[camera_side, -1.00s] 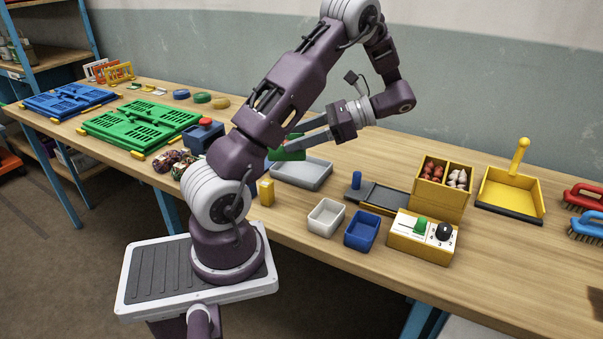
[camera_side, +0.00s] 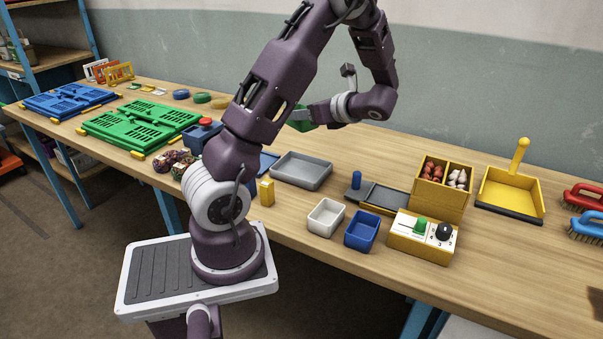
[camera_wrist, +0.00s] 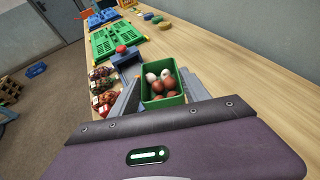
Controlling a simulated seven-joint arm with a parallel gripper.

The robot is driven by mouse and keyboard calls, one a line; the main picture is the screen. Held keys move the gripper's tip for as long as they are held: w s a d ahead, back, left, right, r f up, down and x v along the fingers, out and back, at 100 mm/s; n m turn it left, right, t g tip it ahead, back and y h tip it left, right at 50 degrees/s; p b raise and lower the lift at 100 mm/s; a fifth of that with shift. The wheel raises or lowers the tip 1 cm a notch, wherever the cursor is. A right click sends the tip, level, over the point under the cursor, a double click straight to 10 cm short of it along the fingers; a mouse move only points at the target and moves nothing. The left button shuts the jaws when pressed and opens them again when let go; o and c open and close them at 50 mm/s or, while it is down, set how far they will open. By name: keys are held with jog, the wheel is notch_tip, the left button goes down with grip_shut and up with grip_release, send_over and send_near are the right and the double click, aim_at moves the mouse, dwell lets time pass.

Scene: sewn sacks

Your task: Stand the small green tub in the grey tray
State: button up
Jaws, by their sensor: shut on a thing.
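The small green tub (camera_wrist: 163,102) is between the two fingers of my gripper (camera_wrist: 162,88) in the wrist view, and the gripper is shut on it. Several white and brown rounded pieces lie in the tub. In the side view the tub (camera_side: 300,122) is partly hidden behind my arm and is held above the table. The grey tray (camera_side: 302,171) lies on the table below and in front of the tub in the side view. The tray looks empty, and the tub is apart from it. The tray does not show clearly in the wrist view.
White (camera_side: 325,217) and blue (camera_side: 361,230) bins stand at the table's front edge. A yellow block (camera_side: 266,192) stands left of them. A divided yellow box (camera_side: 440,203) and a dial box (camera_side: 421,238) are to the right. Green (camera_side: 140,124) and blue crates lie left.

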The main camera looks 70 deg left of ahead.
aim_at(306, 176)
notch_tip(306, 176, down, 15)
jog(key=shift+f, duration=0.1)
jog(key=o, duration=1.5)
jog(key=v, duration=1.2)
jog(key=s+d+r+n+t+h, duration=0.3)
jog(key=d+r, duration=0.3)
jog(key=d, duration=0.2)
jog(key=s+d+r+n+t+h, duration=0.4)
jog(key=s+d+r+n+h, duration=0.1)
jog(key=d, duration=0.4)
jog(key=s+d+r+n+t+h, duration=0.3)
jog(key=s+d+r+n+h, duration=0.1)
jog(key=d+r, duration=0.3)
jog(key=shift+s+d+n+t+h, duration=0.15)
jog(key=shift+s+d+n, duration=0.25)
jog(key=shift+d, duration=0.2)
jog(key=shift+s+d+n+t+h, duration=0.15)
jog(key=shift+s+d+n, duration=0.25)
jog(key=shift+d, duration=0.2)
jog(key=shift+w, duration=0.1)
